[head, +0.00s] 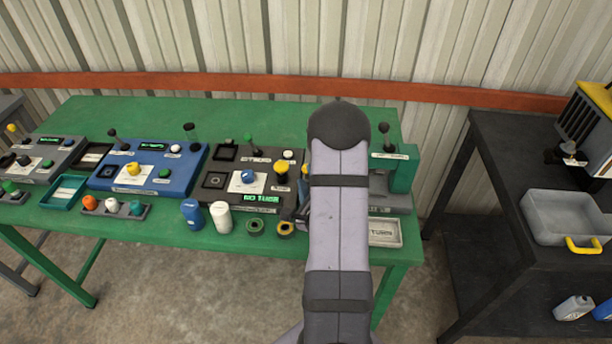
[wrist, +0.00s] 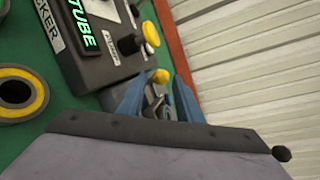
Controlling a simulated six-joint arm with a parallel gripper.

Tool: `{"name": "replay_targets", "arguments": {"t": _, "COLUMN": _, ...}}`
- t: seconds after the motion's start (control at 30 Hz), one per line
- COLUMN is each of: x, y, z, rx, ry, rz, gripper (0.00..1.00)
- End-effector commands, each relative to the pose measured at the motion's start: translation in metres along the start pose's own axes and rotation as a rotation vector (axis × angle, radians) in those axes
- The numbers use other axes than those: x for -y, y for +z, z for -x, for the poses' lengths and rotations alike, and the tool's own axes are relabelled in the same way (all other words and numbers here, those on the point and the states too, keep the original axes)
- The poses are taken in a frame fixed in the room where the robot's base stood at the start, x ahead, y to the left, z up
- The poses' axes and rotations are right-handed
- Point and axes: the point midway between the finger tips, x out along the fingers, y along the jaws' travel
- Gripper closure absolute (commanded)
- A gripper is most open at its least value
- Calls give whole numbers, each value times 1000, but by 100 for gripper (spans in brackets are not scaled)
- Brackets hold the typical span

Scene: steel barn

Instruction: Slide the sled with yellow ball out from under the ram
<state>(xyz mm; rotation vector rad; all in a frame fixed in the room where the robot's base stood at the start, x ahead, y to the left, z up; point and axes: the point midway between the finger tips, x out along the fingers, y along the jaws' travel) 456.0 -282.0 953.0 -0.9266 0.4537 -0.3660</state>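A small yellow ball (wrist: 160,76) shows in the wrist view, between the tips of my gripper's two blue fingers (wrist: 156,82). The fingers stand apart, and dark and grey metal parts show between them below the ball. I cannot tell whether a finger touches the ball, and the sled's shape is not clear. In the head view my arm covers most of this area; a bit of yellow (head: 306,170) shows at its left edge. The green press (head: 403,173) stands to the right of my arm, with a black-knobbed lever (head: 383,128). Its ram is hidden.
A dark panel (head: 228,190) with a yellow knob (wrist: 150,33) lies just left of my gripper. Two rings (head: 255,227), a white bottle (head: 221,217) and a blue one (head: 192,214) stand in front. A pale labelled tray (head: 384,233) lies at the front right.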

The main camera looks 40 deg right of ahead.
Motion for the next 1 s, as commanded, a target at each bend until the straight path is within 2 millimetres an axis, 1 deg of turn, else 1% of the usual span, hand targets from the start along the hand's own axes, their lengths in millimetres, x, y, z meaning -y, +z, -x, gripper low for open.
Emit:
{"name": "replay_targets", "arguments": {"t": 0.1, "x": 0, "y": -1, "z": 11, "rx": -1, "ry": -1, "rz": 0, "gripper": 68}}
{"name": "replay_targets", "arguments": {"t": 0.23, "x": 0, "y": 0, "z": 18, "rx": -1, "ry": 0, "rz": 1, "gripper": 68}}
{"name": "replay_targets", "arguments": {"t": 0.77, "x": 0, "y": 1, "z": 19, "rx": 1, "ry": 2, "rz": 6, "gripper": 68}}
{"name": "replay_targets", "arguments": {"t": 0.87, "x": -1, "y": 6, "z": 18, "rx": 0, "ry": 25, "rz": 44, "gripper": 68}}
{"name": "replay_targets", "arguments": {"t": 1.0, "x": -7, "y": 22, "z": 16, "rx": 0, "ry": 108, "rz": 184, "gripper": 68}}
